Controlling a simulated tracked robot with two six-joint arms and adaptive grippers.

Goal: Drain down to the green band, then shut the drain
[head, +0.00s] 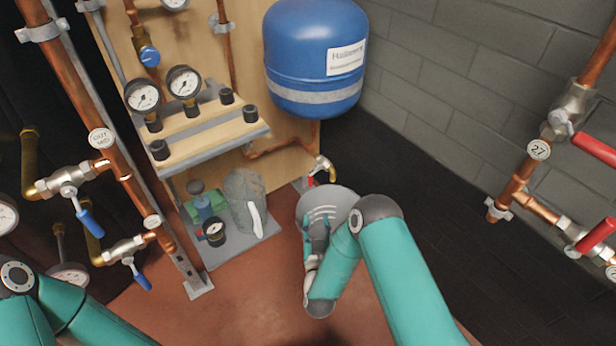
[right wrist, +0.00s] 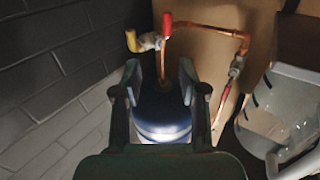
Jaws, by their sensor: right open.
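The drain has a brass tap (head: 323,165) with a red lever (head: 311,181), low on the board below the blue vessel. In the right wrist view the red lever (right wrist: 167,24) and yellow spout (right wrist: 132,41) lie beyond the fingers, untouched. My right gripper (right wrist: 160,72) is open and empty, with the blue vessel (right wrist: 160,118) behind it. Two round gauges (head: 142,96) (head: 184,82) are on the board; no green band can be made out. My left gripper is out of view.
A shelf (head: 215,137) with black knobs stands left of the drain. A grey tray (head: 235,252) below holds a small gauge and a grey covered item. Copper pipes with blue-handled valves (head: 90,218) stand left, red-handled ones (head: 597,236) right. Floor shows around the tray.

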